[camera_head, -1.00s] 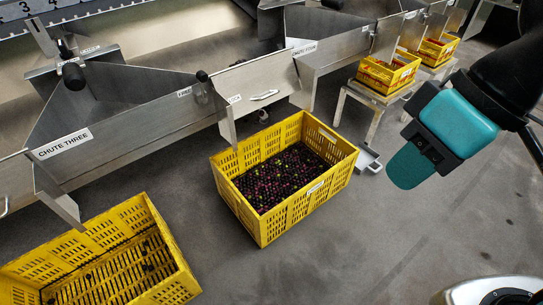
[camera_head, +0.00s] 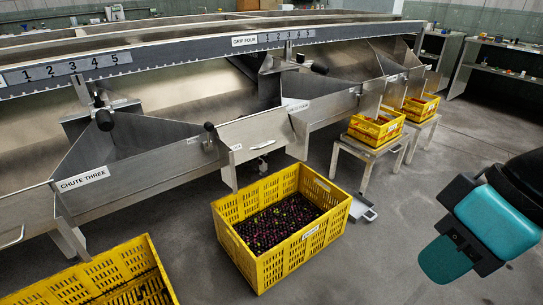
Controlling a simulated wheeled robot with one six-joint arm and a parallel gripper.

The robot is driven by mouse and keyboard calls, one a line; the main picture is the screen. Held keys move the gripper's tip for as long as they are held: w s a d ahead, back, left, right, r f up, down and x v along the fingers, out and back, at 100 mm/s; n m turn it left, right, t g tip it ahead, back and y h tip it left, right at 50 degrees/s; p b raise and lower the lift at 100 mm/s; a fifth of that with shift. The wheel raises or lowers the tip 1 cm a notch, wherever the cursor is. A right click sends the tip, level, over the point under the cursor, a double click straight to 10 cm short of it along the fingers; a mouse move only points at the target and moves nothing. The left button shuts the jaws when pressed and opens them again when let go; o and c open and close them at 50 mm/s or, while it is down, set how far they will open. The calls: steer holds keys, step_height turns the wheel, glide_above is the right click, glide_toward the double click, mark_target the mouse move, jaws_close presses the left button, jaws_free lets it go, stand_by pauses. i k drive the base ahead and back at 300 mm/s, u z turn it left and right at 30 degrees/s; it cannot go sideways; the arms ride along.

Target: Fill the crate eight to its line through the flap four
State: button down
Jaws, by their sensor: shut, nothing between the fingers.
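A yellow slatted crate (camera_head: 290,262) stands upright on the floor in the middle, holding dark purple and some green small fruit (camera_head: 278,220) below its rim. Its white label is too small to read, and I cannot see a fill line. A steel flap (camera_head: 257,140) with a handle hangs at the chute outlet behind and above this crate; the small tag beside it is unreadable. Another plate (camera_head: 298,104), its label seemingly chute four, is to its right. My teal gripper (camera_head: 445,260) is shut and empty at the right, well apart from crate and flap.
Another yellow crate (camera_head: 75,280) stands at the lower left below the chute three plate (camera_head: 83,180). Two smaller yellow crates sit on steel stands (camera_head: 372,150) at the right. A small metal scoop-like tray (camera_head: 364,208) is beside the middle crate. Right floor is open.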

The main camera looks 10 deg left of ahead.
mark_target(249, 138)
steer(key=u, duration=0.15)
steer(key=i, duration=1.15)
steer(key=u, duration=0.7)
